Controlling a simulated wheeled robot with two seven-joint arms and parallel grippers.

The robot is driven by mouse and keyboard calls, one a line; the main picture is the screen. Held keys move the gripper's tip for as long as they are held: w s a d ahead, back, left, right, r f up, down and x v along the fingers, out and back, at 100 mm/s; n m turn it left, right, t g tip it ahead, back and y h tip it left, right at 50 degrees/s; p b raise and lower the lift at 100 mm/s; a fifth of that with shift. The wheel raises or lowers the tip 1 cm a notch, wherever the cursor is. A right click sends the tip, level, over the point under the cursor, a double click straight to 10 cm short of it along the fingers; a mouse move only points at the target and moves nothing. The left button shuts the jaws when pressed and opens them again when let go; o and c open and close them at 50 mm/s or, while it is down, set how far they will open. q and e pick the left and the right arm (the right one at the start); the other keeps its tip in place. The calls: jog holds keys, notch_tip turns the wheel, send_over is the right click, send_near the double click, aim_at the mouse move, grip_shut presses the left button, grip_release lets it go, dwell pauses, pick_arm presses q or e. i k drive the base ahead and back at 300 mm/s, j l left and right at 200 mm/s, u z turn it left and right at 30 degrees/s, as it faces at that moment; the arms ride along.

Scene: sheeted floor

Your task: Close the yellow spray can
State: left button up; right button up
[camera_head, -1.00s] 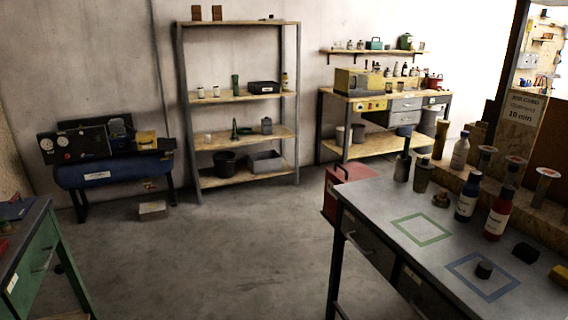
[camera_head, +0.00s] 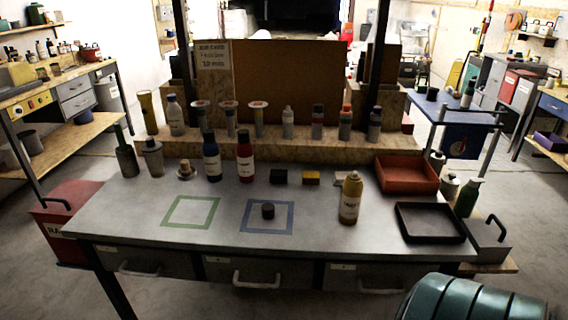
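The yellow spray can (camera_head: 350,198) stands upright on the grey workbench (camera_head: 130,211), right of the blue square outline (camera_head: 247,222). Its top looks narrow and pale, with no dark cap seen on it. A small dark cylindrical cap (camera_head: 268,211) sits inside the blue square, left of the can and apart from it. Neither of my grippers is in view.
A green square outline (camera_head: 172,219) is on the left of the bench. A red tray (camera_head: 408,174) and a black tray (camera_head: 430,222) lie on the right. Blue (camera_head: 211,160) and red (camera_head: 245,161) bottles stand behind. A teal ribbed object (camera_head: 470,300) fills the lower right corner.

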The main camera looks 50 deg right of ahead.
aim_at(353, 185)
jog(key=i+j+z, duration=0.3)
jog(key=j+z, duration=0.35)
jog(key=i+j+z, duration=0.15)
jog(key=j+z, duration=0.45)
jog(key=i+j, duration=0.05)
jog(key=j, duration=0.05)
